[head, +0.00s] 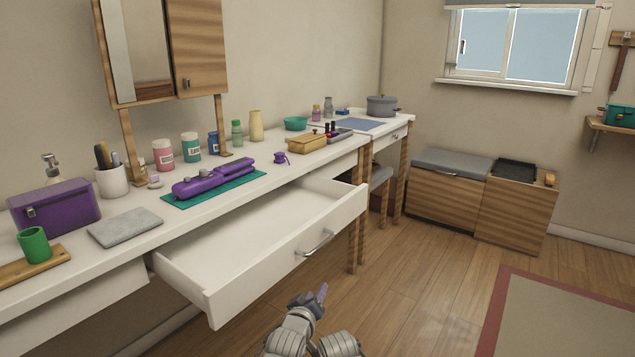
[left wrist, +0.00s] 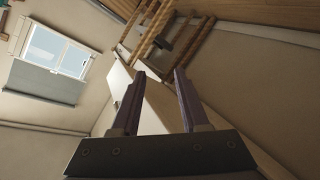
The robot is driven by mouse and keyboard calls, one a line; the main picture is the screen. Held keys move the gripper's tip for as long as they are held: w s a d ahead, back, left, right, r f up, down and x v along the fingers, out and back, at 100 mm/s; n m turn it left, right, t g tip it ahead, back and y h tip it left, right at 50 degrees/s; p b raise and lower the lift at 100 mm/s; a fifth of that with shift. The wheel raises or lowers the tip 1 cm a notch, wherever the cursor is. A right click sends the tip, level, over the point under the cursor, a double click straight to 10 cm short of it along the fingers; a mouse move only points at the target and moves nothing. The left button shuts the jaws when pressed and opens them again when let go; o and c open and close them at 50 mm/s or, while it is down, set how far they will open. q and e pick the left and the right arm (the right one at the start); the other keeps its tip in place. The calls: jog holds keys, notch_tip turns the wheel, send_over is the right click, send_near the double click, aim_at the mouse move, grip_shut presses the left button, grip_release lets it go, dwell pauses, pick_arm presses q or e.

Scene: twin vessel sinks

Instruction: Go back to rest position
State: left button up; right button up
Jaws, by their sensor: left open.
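My left gripper (head: 320,294) is low at the bottom middle of the head view, in front of the open drawer and apart from it. In the left wrist view the left gripper (left wrist: 160,76) shows two purple fingers spread apart with nothing between them. A white drawer (head: 270,235) is pulled out from the long white counter (head: 125,215), and its visible inside is empty. My right gripper is in neither view.
The counter holds a purple case (head: 55,208), a purple tool on a green mat (head: 215,180), a green cup (head: 34,245) and several bottles. A wooden bench (head: 447,190) stands at the back. Wooden floor (head: 425,265) is clear right of the drawer.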

pick_arm(q)
jog(key=s+a+f+m+g+y+p, duration=0.4)
jog(key=s+g, duration=0.3)
jog(key=s, duration=0.4)
jog(key=s+a+f+m+g+y+p, duration=0.1)
jog(key=s+a+f+m+g+p, duration=0.1)
jog(key=s+f+m+g, duration=0.55)
jog(key=s+r+n+p, duration=0.2)
jog(key=s+r+p, duration=0.1)
jog(key=r+p, duration=3.4)
notch_tip(320, 180, up, 3)
jog(key=shift+d, duration=0.35)
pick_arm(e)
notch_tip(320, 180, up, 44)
pick_arm(q)
jog(key=shift+s+n, duration=0.15)
jog(key=shift+n, duration=0.1)
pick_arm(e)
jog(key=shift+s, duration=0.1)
